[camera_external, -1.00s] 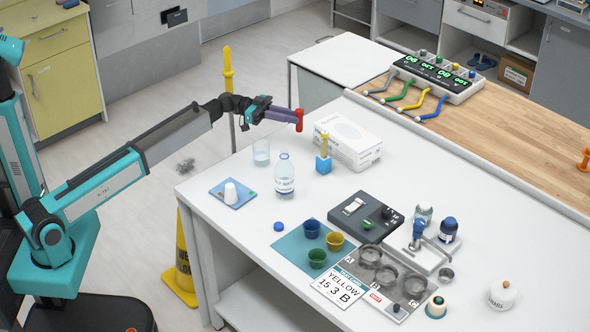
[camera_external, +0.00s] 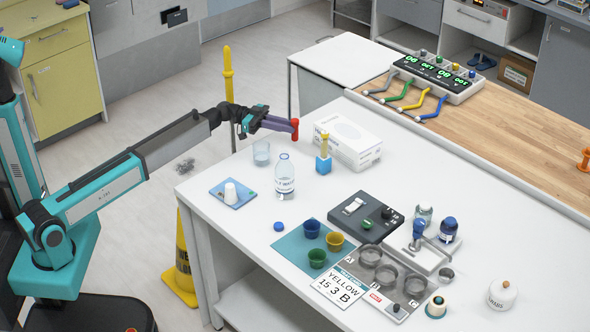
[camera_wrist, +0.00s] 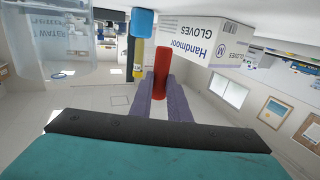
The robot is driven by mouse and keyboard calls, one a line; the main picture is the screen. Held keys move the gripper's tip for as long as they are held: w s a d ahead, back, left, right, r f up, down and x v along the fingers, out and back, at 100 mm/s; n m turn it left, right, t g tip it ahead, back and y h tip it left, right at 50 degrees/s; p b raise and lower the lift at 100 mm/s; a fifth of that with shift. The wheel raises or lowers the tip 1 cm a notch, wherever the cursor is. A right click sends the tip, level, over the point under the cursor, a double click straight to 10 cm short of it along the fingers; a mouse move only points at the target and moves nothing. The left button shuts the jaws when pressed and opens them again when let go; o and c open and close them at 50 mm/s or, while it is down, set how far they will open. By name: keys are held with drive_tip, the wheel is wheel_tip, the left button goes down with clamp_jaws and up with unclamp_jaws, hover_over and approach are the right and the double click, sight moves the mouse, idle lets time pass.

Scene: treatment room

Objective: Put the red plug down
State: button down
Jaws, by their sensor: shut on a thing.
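The red plug (camera_external: 295,129) is held at the tips of my gripper (camera_external: 289,126), above the back left part of the white table (camera_external: 245,222). In the wrist view the red plug (camera_wrist: 161,68) stands between the two purple fingers (camera_wrist: 163,100), which are shut on it. In the external view the plug hangs clear of the table, left of the white glove box (camera_external: 347,139) and of a blue block with a yellow peg (camera_external: 323,160). The fingers partly hide the plug's lower end in the wrist view.
A clear beaker (camera_external: 261,153) and a water bottle (camera_external: 285,177) stand close below my gripper. A blue tray (camera_external: 245,199) with a white cup is nearer the left edge. Cups, a grey device (camera_external: 350,210) and a sign fill the front. A wooden counter (camera_external: 480,125) lies behind.

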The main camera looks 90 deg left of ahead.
drive_tip(key=shift+f, duration=0.9)
drive_tip(key=shift+f, duration=1.85)
drive_tip(key=shift+f, duration=0.2)
drive_tip(key=c, duration=1.7)
unclamp_jaws()
drive_tip(key=shift+o, duration=0.2)
drive_tip(key=shift+r, duration=0.3)
drive_tip(key=v, duration=1.2)
drive_tip(key=shift+f+b, duration=0.15)
drive_tip(key=shift+b, duration=0.2)
